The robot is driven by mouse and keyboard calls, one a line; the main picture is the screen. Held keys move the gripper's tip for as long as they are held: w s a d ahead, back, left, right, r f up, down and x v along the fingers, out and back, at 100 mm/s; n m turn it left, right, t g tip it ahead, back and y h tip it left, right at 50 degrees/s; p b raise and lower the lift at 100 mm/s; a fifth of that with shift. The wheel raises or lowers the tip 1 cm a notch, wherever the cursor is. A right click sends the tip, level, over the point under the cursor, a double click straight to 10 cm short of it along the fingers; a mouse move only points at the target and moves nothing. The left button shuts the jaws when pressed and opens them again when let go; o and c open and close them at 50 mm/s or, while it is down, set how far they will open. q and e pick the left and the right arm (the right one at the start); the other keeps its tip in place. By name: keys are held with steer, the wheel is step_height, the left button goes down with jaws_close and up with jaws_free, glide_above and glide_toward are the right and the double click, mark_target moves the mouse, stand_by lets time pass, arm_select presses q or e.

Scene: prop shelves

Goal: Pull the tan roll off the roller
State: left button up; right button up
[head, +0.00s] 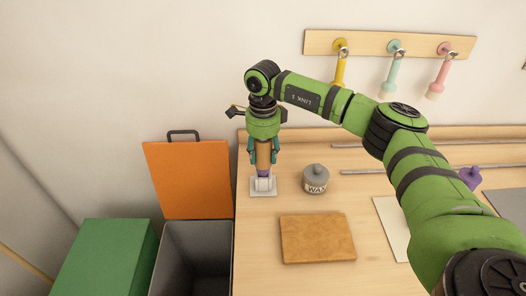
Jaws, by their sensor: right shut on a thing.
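The tan roll (263,155) stands upright at the left end of the wooden table, low in the jaws of my right gripper (263,156). The gripper points down and is shut on the roll, with a teal finger on each side. Below the roll shows a purple band (263,173), then a white roller base (263,186) on the table. The roll is in line above the base; whether it still touches the roller inside is hidden. My left gripper is not in view.
A grey wax jar (316,180) stands right of the base, with a brown board (317,238) in front. An open grey bin (190,262), an orange panel (188,180) and a green box (103,257) are left of the table. A peg rail (388,44) with hanging tools is on the wall.

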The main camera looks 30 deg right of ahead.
steer(key=shift+r, duration=0.45)
stand_by(0.8)
steer(key=shift+r+p, duration=0.15)
steer(key=shift+p, duration=0.15)
steer(key=shift+r+p, duration=2.8)
steer(key=shift+r, duration=1.75)
steer(key=shift+r, duration=0.1)
steer(key=shift+r+p, duration=0.85)
steer(key=shift+r, duration=0.35)
step_height(320, 180, up, 4)
steer(key=p, duration=0.2)
steer(key=shift+p, duration=0.3)
